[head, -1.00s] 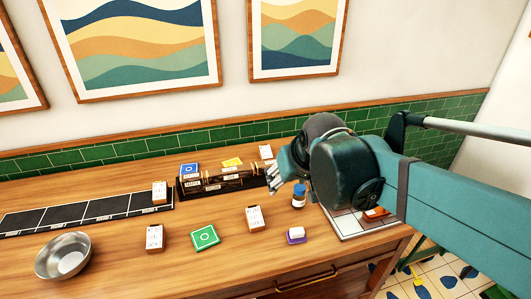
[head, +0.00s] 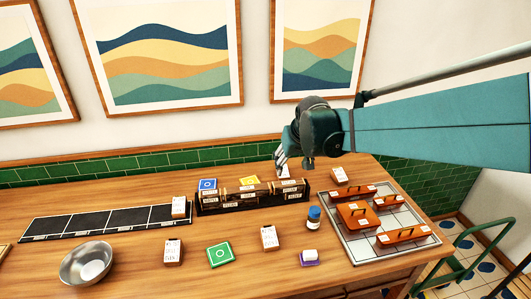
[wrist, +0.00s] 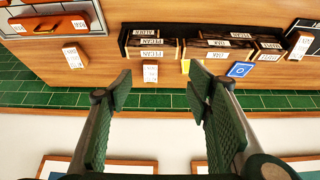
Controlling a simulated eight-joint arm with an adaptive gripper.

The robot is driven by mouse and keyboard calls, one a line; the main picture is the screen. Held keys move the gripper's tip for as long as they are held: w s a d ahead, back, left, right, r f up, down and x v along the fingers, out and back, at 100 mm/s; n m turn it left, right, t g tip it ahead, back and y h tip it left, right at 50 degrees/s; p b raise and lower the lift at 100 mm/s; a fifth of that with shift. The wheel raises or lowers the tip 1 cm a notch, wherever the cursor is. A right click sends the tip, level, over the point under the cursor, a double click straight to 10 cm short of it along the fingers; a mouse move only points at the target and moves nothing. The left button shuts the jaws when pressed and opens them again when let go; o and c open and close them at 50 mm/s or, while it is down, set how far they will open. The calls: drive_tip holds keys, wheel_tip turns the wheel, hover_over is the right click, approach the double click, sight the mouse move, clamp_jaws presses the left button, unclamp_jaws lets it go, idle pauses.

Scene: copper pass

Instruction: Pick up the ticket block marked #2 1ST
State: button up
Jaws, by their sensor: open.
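Several white-faced ticket blocks with wooden sides are on the counter; their print is too small to read, so I cannot tell which is #2 1ST. One ticket block (head: 284,171) stands behind the rack's right end, partly hidden by my gripper (head: 281,163). It also shows in the wrist view (wrist: 150,72), just beyond the fingertips. Another ticket block (head: 339,176) is behind the tray and shows in the wrist view (wrist: 73,56). Others are a block (head: 179,207) on the dark strip and two in front, left (head: 173,252) and right (head: 269,237). My gripper (wrist: 161,80) is open and empty.
A dark rack (head: 240,206) with labelled wooden pieces fills the middle. A tray (head: 352,249) with orange-brown handled pieces is at right. A blue bottle (head: 314,218), green card (head: 220,255), purple block (head: 309,262) and metal bowl (head: 86,266) stand in front. The tiled wall is close behind.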

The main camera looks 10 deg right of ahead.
drive_tip(key=w+d+f+p, duration=0.1)
drive_tip(key=w+f+p, duration=0.1)
drive_tip(key=w, duration=0.5)
drive_tip(key=w+d+f+p, duration=0.1)
drive_tip(key=w+f, duration=0.2)
drive_tip(key=w, duration=0.4)
drive_tip(key=g+p, duration=0.1)
drive_tip(key=p, duration=0.3)
hover_over(285, 175)
drive_tip(key=w, duration=0.2)
drive_tip(key=f, duration=0.8)
drive_tip(key=shift+a+f, duration=0.25)
drive_tip(key=shift+a, duration=0.15)
drive_tip(key=shift+w+d+f, duration=0.1)
drive_tip(key=shift+w+f, duration=0.3)
drive_tip(key=shift+f, duration=0.2)
drive_tip(key=shift+f, duration=0.1)
drive_tip(key=shift+x, duration=1.2)
drive_tip(key=shift+x, duration=2.6)
drive_tip(key=shift+s, duration=0.1)
